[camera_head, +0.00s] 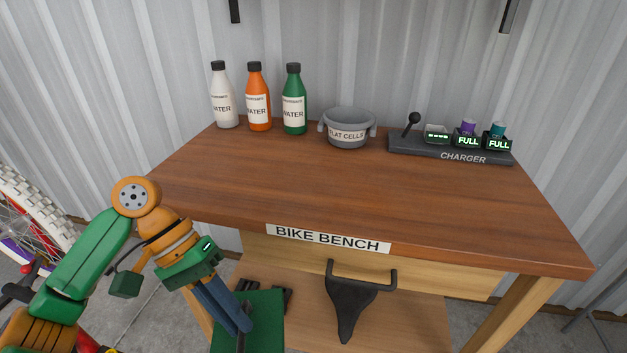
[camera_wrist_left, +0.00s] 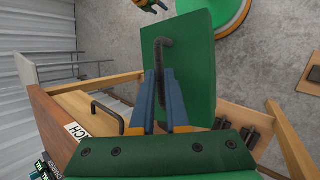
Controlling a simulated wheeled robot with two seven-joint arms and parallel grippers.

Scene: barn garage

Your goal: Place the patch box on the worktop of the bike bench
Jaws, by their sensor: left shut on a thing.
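The bike bench's brown wooden worktop (camera_head: 370,200) fills the middle of the head view, with a "BIKE BENCH" label (camera_head: 328,238) on its front edge. My left gripper (camera_head: 238,325) is in front of and below the worktop's left front edge. It is shut on the dark handle of a green box (camera_head: 265,310), which I take to be the patch box; no label on it shows. In the left wrist view, the blue fingers of the gripper (camera_wrist_left: 170,125) close around the handle, with the box's green face (camera_wrist_left: 195,75) beyond.
White (camera_head: 226,105), orange (camera_head: 259,108) and green (camera_head: 293,110) bottles, a grey flat cells bucket (camera_head: 348,136) and a charger (camera_head: 450,151) line the worktop's back. Its middle and front are clear. A drawer handle (camera_head: 385,287) juts out below the front edge near a black saddle (camera_head: 345,310).

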